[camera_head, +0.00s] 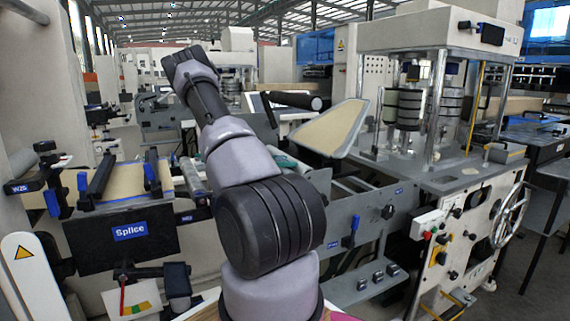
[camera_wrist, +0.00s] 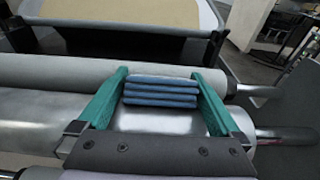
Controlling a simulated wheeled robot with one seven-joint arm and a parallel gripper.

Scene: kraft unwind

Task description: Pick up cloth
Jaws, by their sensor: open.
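The cloth (camera_wrist: 160,92) is a blue, folded stack of several layers in the middle of the wrist view. It appears to rest on a shiny grey metal surface by the rollers. My gripper (camera_wrist: 160,74) is open. One green finger is to the left of the cloth and the other to its right, with the cloth showing between them. I cannot tell whether either finger touches it. In the head view my arm fills the middle, and I cannot make out the gripper or the cloth there.
Long grey rollers (camera_wrist: 50,72) run across the wrist view under and beyond the fingers. A tan sheet on a dark-framed bed (camera_wrist: 130,12) lies beyond. In the head view, a Splice panel (camera_head: 130,232) stands left and a press with a handwheel (camera_head: 509,211) stands right.

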